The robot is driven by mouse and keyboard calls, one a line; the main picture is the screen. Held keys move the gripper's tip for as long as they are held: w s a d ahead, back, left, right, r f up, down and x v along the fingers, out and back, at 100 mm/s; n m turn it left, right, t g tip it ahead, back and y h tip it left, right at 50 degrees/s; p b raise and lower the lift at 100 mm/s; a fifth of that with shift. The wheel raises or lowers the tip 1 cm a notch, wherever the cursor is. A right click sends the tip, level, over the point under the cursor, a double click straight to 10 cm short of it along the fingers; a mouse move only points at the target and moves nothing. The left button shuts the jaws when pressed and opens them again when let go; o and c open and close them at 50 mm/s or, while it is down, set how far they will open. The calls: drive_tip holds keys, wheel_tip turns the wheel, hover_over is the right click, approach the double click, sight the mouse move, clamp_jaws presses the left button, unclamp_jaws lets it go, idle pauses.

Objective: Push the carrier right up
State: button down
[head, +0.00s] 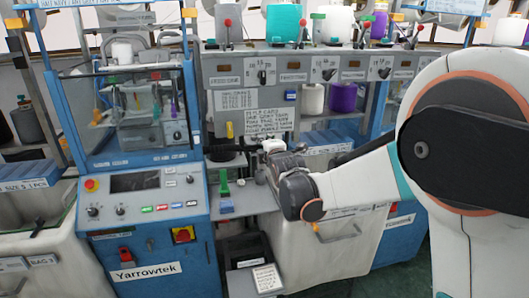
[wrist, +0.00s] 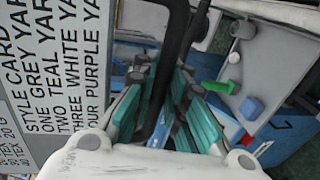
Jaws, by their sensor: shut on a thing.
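My gripper (head: 266,160) is in front of the middle of the machine, below the style card, at the end of my white arm. In the wrist view its teal-padded fingers (wrist: 163,72) are shut on a dark upright bar (wrist: 178,42) that runs between them. The bar looks like part of the carrier, but I cannot see the whole carrier.
The style card (head: 253,122) hangs close behind my gripper. A grey shelf (head: 250,203) below holds a green piece (head: 224,186) and a blue block (head: 226,206). A control panel (head: 140,190) stands left. Yarn cones, including a teal one (head: 283,22), stand above.

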drive_tip(key=shift+r+p, duration=0.35)
drive_tip(key=shift+r, duration=0.75)
drive_tip(key=c, duration=1.6)
unclamp_jaws()
drive_tip(key=shift+s+r, duration=0.1)
drive_tip(key=shift+r, duration=0.05)
drive_tip(key=shift+c, duration=0.2)
drive_tip(key=shift+s, duration=0.15)
drive_tip(key=v, duration=0.7)
drive_tip(key=shift+s+d, duration=0.15)
